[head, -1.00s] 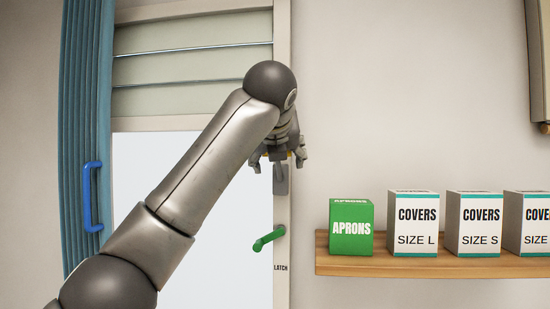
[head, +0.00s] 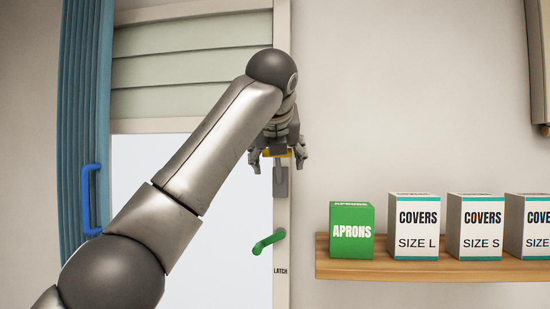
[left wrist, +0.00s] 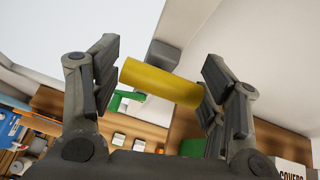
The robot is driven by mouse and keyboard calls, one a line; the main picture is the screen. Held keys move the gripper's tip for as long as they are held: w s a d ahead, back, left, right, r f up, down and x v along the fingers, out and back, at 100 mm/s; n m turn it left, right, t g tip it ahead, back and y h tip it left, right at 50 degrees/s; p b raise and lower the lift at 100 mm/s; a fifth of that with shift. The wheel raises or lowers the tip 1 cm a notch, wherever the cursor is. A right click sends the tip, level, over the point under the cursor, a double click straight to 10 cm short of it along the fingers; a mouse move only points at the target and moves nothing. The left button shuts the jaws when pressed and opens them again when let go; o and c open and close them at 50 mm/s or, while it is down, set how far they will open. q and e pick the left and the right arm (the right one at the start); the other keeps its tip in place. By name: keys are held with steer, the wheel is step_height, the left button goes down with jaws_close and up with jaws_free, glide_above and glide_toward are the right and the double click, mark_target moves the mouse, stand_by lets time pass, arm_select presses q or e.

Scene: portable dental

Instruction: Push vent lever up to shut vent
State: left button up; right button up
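The vent (head: 190,70) has pale slats at the top of the window frame, and they lie flush with no dark gaps. Its lever has a yellow grip (head: 279,153) above a grey plate (head: 280,182) on the right frame post. My left gripper (head: 277,162) is at the lever, fingers pointing down on both sides of the grip. In the left wrist view the yellow grip (left wrist: 160,82) lies across between the open fingers; the right finger is close to its end, and I cannot tell if they touch. My right gripper is not in view.
A green latch handle (head: 268,242) sits below the lever on the same post. A blue handle (head: 91,197) is by the blue curtain (head: 86,120) at left. A wooden shelf (head: 430,269) with a green aprons box (head: 351,231) and covers boxes (head: 414,226) is at right.

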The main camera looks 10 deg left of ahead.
arm_select(q)
steer(key=shift+o, duration=1.2)
steer(key=shift+d+r, duration=0.15)
steer(key=shift+r, duration=0.1)
steer(key=shift+o, duration=0.3)
steer(key=shift+w+d+f, duration=0.15)
steer(key=shift+d, duration=0.1)
steer(key=shift+a, duration=0.2)
steer(key=shift+s, duration=0.2)
steer(key=v, duration=1.2)
